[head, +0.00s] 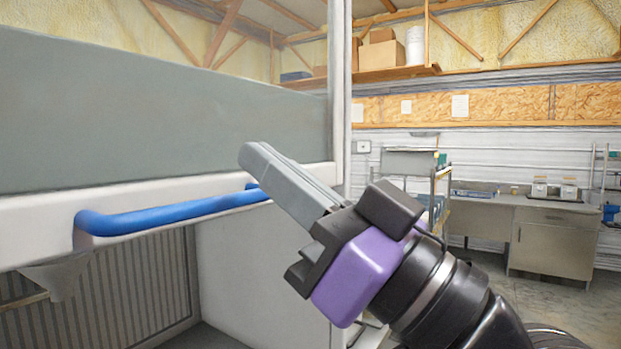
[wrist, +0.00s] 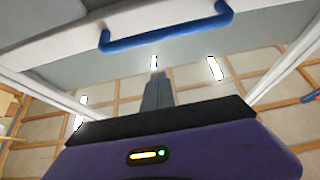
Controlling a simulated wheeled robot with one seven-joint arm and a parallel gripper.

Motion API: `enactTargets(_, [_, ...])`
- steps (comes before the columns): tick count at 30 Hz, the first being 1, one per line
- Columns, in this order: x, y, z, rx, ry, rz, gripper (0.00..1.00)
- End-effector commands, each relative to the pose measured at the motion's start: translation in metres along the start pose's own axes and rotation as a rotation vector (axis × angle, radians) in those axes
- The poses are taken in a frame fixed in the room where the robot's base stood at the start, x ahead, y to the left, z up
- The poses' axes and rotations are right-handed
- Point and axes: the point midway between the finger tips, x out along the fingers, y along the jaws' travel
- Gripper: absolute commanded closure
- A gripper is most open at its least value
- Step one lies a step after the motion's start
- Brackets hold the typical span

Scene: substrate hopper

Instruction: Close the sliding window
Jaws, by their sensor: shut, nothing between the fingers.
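The sliding window (head: 150,125) is a grey pane in a white frame at the left of the head view. Its white bottom rail (head: 40,215) carries a blue bar handle (head: 165,216). Below the rail is an open gap into the hopper. My gripper (head: 252,158) is shut and empty, with its grey fingers pointing up and left by the handle's right end. In the wrist view, the handle (wrist: 165,34) runs across the top, apart from my gripper's fingertips (wrist: 157,75). The fingers partly cover the rail's right end in the head view.
Inside the gap is a ribbed grey wall (head: 130,285). A white upright post (head: 340,90) stands at the window's right side. A steel counter (head: 552,240) and a shelf with boxes (head: 382,58) are far off at the right. Open floor lies between.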

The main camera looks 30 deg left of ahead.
Motion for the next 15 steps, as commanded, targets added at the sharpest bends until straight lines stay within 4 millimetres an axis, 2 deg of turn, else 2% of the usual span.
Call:
enactTargets(1, [0.013, -0.001, -0.003, 0.003, 0.000, -0.003, 1.00])
enactTargets(4, [0.031, -0.001, -0.003, 0.003, 0.001, -0.003, 1.00])
enactTargets(6, [0.023, 0.001, 0.014, 0.007, -0.004, 0.003, 1.00])
enactTargets(9, [0.018, 0.000, 0.025, 0.004, -0.002, 0.002, 1.00])
enactTargets(15, [0.014, 0.000, 0.037, 0.002, 0.000, 0.001, 1.00])
